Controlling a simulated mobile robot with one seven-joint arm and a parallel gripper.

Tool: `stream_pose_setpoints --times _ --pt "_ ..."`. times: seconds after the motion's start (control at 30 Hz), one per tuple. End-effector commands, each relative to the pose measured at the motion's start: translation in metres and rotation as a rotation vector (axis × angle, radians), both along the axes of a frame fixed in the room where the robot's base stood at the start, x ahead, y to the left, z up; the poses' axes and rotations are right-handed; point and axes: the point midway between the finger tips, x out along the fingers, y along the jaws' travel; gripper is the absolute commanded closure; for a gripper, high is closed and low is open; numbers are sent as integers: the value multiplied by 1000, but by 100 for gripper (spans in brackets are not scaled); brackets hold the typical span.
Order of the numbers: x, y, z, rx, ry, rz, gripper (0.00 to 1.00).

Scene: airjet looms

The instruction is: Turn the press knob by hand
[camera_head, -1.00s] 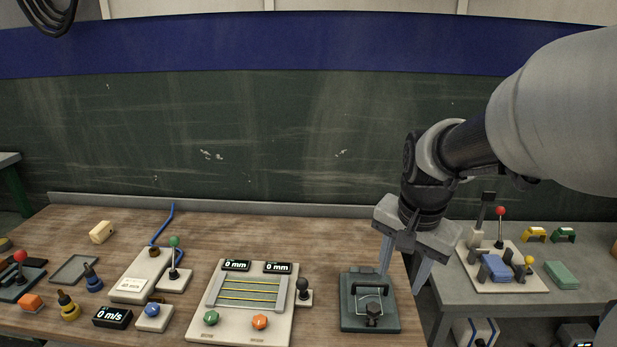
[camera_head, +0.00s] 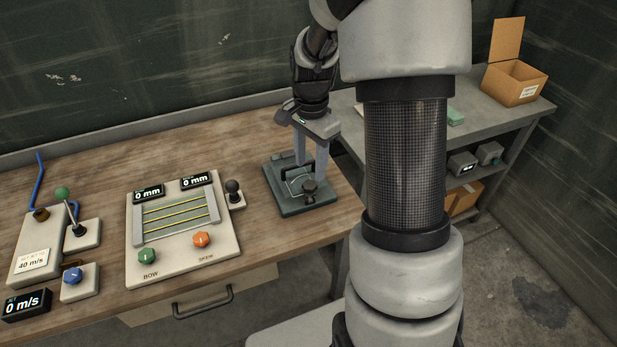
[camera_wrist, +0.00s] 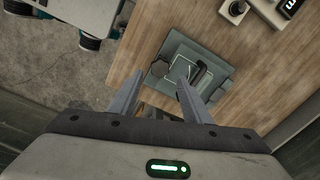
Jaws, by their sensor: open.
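The press (camera_head: 290,209) is a dark grey-green plate with a black handle, a wire frame and a dark lobed press knob (camera_head: 310,188) at its front edge. It stands at the right end of the wooden bench. In the wrist view the press (camera_wrist: 178,42) lies ahead of the fingertips, and the knob (camera_wrist: 160,68) shows between them. My gripper (camera_head: 311,170) is open and empty, pointing down over the press. It also shows in the wrist view (camera_wrist: 160,76). I cannot tell whether either finger touches the knob.
A panel (camera_head: 133,252) with a green and an orange knob and two "0 mm" displays stands left of the press. A grey side table (camera_head: 480,120) with an open cardboard box (camera_head: 513,82) is at the right.

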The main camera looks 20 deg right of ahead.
Motion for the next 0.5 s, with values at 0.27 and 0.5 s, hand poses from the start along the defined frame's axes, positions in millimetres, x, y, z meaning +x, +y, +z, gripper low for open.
stream_pose_setpoints --times 0.27,0.5 --pt "0 0 -40 0 2 1 56" --pt "1 0 -58 0 0 1 56"
